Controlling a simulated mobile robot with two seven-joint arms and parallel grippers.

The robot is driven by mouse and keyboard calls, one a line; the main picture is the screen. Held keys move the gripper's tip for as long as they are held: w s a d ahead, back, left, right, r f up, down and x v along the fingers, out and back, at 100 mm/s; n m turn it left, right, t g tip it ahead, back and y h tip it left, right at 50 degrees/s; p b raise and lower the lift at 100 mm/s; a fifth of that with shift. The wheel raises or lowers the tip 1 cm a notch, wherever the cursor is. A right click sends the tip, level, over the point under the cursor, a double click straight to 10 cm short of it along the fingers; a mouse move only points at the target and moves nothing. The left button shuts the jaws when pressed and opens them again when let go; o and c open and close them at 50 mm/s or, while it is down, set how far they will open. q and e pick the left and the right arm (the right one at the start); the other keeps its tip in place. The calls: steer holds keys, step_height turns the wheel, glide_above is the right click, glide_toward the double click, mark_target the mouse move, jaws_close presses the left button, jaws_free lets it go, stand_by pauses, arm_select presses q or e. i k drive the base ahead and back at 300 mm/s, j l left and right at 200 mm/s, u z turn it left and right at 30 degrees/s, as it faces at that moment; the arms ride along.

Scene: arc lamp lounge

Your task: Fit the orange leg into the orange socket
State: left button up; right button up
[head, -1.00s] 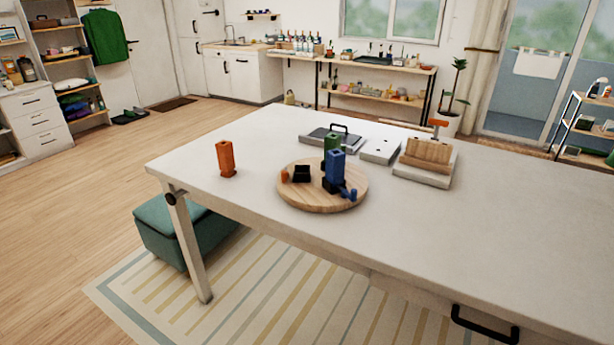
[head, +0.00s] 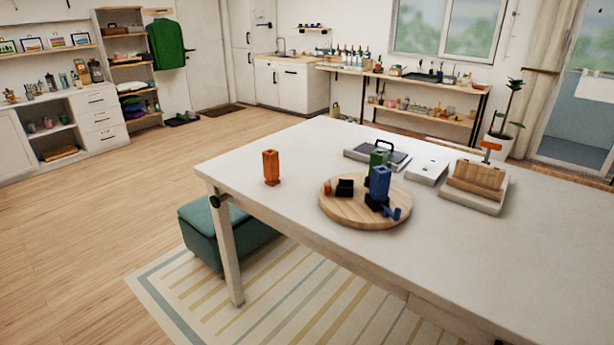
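A tall orange block (head: 271,167), which looks like the orange leg, stands upright on the white table (head: 300,232) near its left end. It is apart from the round wooden board (head: 350,220) to its right. On the board's left side sits an empty-looking black block (head: 345,187) with a small orange piece (head: 328,187) beside it; this looks like the orange socket. A blue block (head: 379,183) and a green block (head: 379,158) stand upright on the board in or on black bases. Neither of my grippers is in view.
Behind the board are a dark tray with a handle (head: 378,153) and a white box (head: 427,171). A wooden block on a pale base (head: 478,185) stands to the right. A teal bench (head: 214,233) is under the table's left end. The floor at left is clear.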

mark_target(349, 202)
steer(key=j+z, duration=0.1)
steer(key=z, duration=0.35)
steer(key=i+j+z, duration=0.1)
steer(key=z, duration=0.3)
steer(key=j+z, duration=0.25)
steer(key=j, duration=0.2)
steer(key=j+z, duration=0.3)
steer(key=j, duration=0.15)
steer(key=j+z, duration=0.15)
steer(key=j, duration=0.75)
